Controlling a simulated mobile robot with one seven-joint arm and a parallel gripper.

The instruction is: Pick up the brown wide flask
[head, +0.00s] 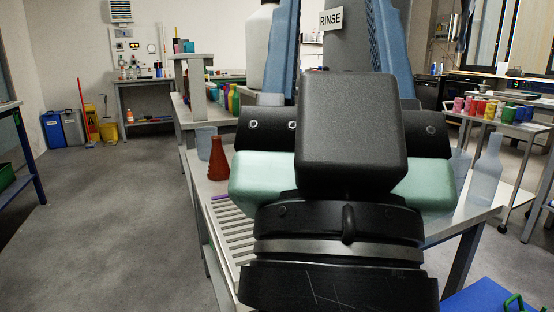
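A brown, cone-shaped flask (219,160) with a narrow neck stands upright on the bench (213,187), left of my arm. My arm also hides the middle of the bench.
A pale translucent container (205,142) stands close behind the brown flask. A pale bottle (487,170) stands on the right. A slatted rack (233,238) lies at the bench's left edge. A grey column with a RINSE sign (331,19) rises behind. Open floor (110,215) lies left.

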